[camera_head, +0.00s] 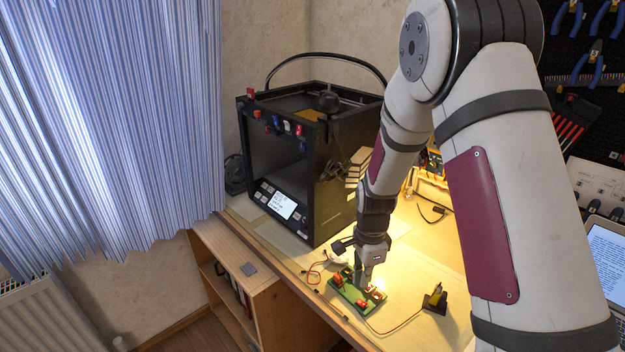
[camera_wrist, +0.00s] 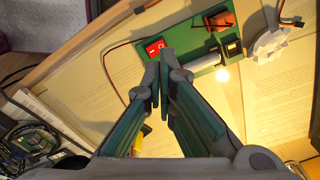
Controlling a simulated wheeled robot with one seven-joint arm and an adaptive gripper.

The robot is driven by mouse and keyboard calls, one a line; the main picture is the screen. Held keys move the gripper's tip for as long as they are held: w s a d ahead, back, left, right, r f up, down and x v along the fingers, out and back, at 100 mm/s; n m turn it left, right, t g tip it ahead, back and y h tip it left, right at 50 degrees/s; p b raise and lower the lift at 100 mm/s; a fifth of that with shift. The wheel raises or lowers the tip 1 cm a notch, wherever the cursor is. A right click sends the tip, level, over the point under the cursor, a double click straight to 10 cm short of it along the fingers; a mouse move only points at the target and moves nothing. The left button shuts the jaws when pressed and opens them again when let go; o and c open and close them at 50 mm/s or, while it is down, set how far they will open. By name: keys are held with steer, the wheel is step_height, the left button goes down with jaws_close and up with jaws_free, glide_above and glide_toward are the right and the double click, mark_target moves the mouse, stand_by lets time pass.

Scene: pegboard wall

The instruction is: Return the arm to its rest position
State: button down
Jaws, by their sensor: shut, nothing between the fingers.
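My arm reaches down from the upper right in the head view, across the workbench. My gripper (camera_head: 366,282) is low over a green circuit board (camera_head: 346,303) on the bench. In the wrist view the fingertips (camera_wrist: 161,62) are together with nothing between them. They are just beside a red rocker switch (camera_wrist: 154,46) on the green board (camera_wrist: 192,38). I cannot tell whether they touch the switch. A small bulb (camera_wrist: 222,75) at the board's edge glows bright. My fingers hide part of the board in the head view.
A black 3D printer (camera_head: 335,195) stands left of my forearm. Thin wires and a small black-and-yellow part (camera_head: 437,297) lie near the board. A laptop (camera_head: 608,262) is at right, below tools on a black pegboard. A wooden shelf unit (camera_head: 222,262) adjoins the bench at left.

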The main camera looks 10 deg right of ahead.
steer(key=s+r+n+t, duration=0.1)
steer(key=s+r+n, duration=0.3)
steer(key=r, duration=0.7)
steer(key=s+r+n+t, duration=0.1)
steer(key=s+r+n, duration=0.3)
steer(key=r, duration=0.6)
steer(key=s+r+n+t, duration=0.1)
steer(key=s+r+n, duration=0.3)
steer(key=s, duration=0.4)
steer(key=s+r+n+t, duration=0.1)
steer(key=s+r+n, duration=0.3)
steer(key=s, duration=0.5)
steer(key=shift+s+d+r+n+t, duration=0.2)
steer(key=shift+r+n+t, duration=0.2)
steer(key=shift+r, duration=0.2)
